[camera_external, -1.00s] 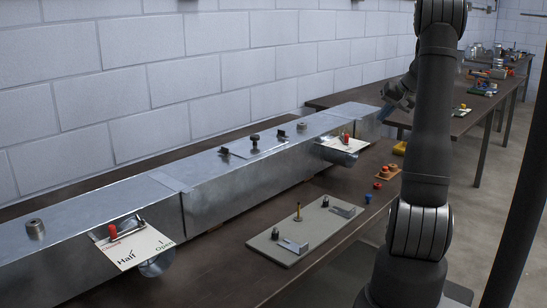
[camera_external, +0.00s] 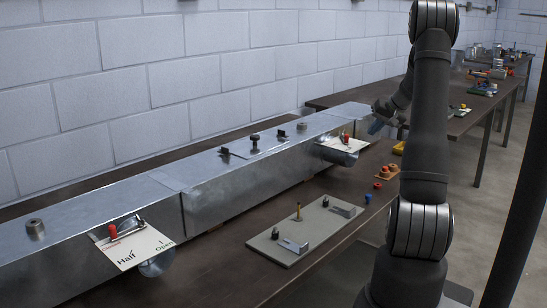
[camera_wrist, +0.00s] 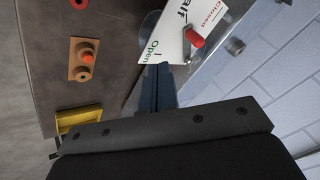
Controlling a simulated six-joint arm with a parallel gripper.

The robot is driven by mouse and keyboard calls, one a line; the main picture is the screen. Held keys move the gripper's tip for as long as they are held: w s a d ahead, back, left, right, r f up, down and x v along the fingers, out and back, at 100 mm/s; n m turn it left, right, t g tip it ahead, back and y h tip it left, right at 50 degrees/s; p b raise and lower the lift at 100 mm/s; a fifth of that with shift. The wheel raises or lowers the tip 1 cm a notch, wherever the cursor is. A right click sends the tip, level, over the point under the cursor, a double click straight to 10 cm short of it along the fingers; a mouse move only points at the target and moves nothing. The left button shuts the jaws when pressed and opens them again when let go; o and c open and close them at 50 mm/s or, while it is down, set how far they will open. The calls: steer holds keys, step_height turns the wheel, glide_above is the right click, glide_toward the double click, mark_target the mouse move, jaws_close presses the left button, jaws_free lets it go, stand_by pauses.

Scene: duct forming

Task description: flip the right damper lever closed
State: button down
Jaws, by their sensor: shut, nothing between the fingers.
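The right damper lever has a red grip (camera_external: 346,137) and stands over a white label card (camera_external: 342,146) at the far right end of the metal duct (camera_external: 240,160). In the wrist view the red grip (camera_wrist: 194,37) lies by the "Half" and "Closed" words of the card (camera_wrist: 178,48); "Open" is at the near left edge. My gripper (camera_wrist: 164,68) is shut and empty, with dark blue fingers. Its tips are close to the card's "Open" edge, apart from the red grip. In the external view my gripper (camera_external: 376,127) is just right of the card.
A left damper lever (camera_external: 113,231) with a red grip stands on the near duct end. A grey plate (camera_external: 305,230) with fittings lies on the bench. Red buttons (camera_external: 383,171) and a yellow tray (camera_wrist: 80,119) are near my arm. A wall runs behind the duct.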

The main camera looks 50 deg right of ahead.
steer(key=x, duration=0.4)
steer(key=w+a, duration=0.2)
steer(key=shift+w+r, duration=0.2)
steer(key=shift+w, duration=0.05)
steer(key=shift+w+a, duration=0.2)
steer(key=shift+w, duration=0.05)
steer(key=shift+a, duration=0.1)
